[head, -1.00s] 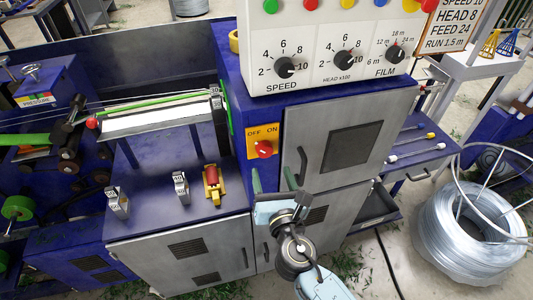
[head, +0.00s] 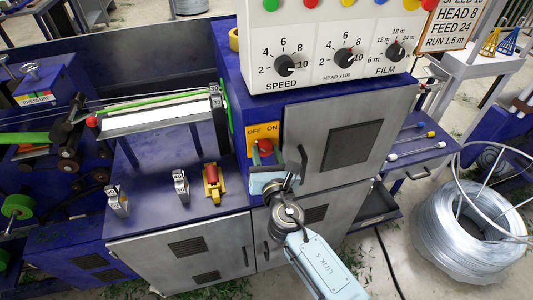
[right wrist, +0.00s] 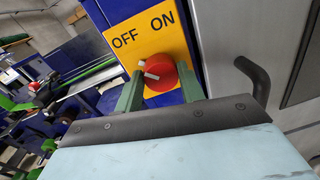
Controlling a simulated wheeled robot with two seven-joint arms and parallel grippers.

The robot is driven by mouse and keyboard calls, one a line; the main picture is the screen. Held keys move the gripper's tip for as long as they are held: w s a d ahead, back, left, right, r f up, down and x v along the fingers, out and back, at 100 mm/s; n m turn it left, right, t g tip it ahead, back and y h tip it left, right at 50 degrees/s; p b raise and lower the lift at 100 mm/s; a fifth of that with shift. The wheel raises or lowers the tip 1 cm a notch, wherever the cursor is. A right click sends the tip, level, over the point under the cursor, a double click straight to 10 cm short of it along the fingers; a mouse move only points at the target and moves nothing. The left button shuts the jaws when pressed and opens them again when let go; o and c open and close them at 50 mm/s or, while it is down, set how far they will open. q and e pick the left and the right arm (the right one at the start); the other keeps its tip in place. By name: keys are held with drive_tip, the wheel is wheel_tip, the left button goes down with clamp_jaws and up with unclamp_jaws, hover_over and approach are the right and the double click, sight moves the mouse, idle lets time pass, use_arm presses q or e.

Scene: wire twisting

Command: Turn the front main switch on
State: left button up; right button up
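The front main switch is a round red knob (head: 265,145) on a yellow OFF/ON plate (head: 253,133) on the blue machine front. In the right wrist view the knob (right wrist: 168,77) carries a white mark on its left part, towards the OFF side. My right gripper (head: 267,158) is just below and in front of the knob. Its two green fingers (right wrist: 160,90) are apart, one on each side of the knob's lower part. Whether they touch it I cannot tell. My left gripper is not in view.
A dark door handle (right wrist: 252,78) is close to the right of the switch. A grey cabinet door (head: 345,135) is beside it. The control panel with dials (head: 340,45) is above. A red roller on a yellow holder (head: 212,180) stands on the blue ledge to the left.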

drive_tip(key=c, duration=0.3)
drive_tip(key=shift+c, duration=0.2)
drive_tip(key=m, duration=0.4)
drive_tip(key=shift+d, duration=0.1)
drive_tip(key=m, duration=0.4)
drive_tip(key=shift+m+g+b, duration=0.3)
drive_tip(key=shift+m+b, duration=0.05)
drive_tip(key=shift+m, duration=0.05)
drive_tip(key=m, duration=0.4)
drive_tip(key=shift+y, duration=0.4)
drive_tip(key=shift+d+m, duration=0.1)
drive_tip(key=shift+m, duration=2)
drive_tip(key=shift+y, duration=0.3)
